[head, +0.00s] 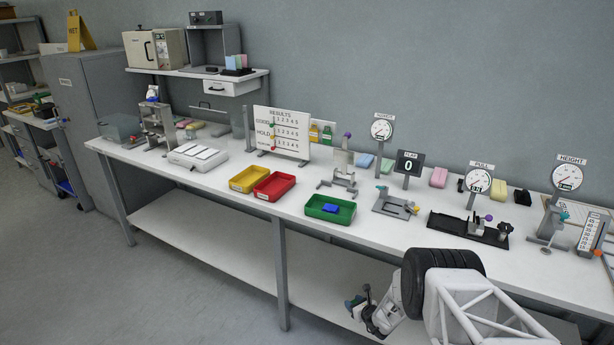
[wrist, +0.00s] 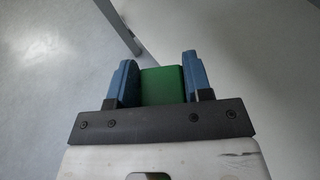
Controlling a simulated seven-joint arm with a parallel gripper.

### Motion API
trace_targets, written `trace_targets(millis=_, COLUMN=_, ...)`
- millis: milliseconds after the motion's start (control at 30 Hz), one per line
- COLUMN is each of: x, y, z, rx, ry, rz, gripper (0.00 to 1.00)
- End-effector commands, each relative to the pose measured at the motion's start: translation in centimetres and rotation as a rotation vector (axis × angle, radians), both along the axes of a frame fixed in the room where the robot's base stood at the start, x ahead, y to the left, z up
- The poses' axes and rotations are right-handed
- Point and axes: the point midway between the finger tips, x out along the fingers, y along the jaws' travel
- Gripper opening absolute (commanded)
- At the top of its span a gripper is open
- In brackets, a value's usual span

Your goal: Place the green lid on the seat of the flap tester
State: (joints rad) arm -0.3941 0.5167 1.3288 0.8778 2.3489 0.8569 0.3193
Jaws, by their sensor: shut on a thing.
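The green lid (wrist: 162,86) is between the two blue fingers of my gripper (wrist: 162,80) in the wrist view. The fingers are shut on it, and its far end shows between them. In the head view my gripper (head: 354,301) is in front of the bench, low and near the lower shelf, away from the testers. The flap tester appears to be the grey plate fixture (head: 396,204) on the bench, in front of a dark display (head: 408,163) reading 0. Its seat is too small to make out clearly.
Left of the fixture stand a green tray (head: 313,212) with a blue piece (head: 331,208), a red tray (head: 287,180) and a yellow tray (head: 236,184). A black pull-gauge fixture (head: 445,222) stands to its right. The bench's front edge lies between my gripper and the fixtures.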

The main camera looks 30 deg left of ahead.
Motion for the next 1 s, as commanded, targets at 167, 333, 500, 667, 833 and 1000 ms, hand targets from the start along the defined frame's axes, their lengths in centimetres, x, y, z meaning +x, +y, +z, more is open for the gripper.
trace_targets(millis=167, x=-0.5, y=4.2, z=0.3, rx=-0.002, ry=-0.001, rz=0.054, gripper=0.24)
trace_targets(millis=333, x=-0.8, y=8.0, z=3.3, rx=0.0, ry=-0.003, rz=0.103, gripper=0.24)
trace_targets(millis=500, x=-1.6, y=12.6, z=6.5, rx=0.001, ry=-0.003, rz=0.162, gripper=0.24)
trace_targets(millis=667, x=-2.8, y=17.5, z=9.9, rx=0.001, ry=-0.003, rz=0.224, gripper=0.24)
trace_targets(millis=833, x=-4.5, y=22.6, z=13.7, rx=0.001, ry=-0.003, rz=0.288, gripper=0.24)
trace_targets(millis=1000, x=-6.5, y=27.3, z=17.4, rx=0.001, ry=-0.003, rz=0.347, gripper=0.24)
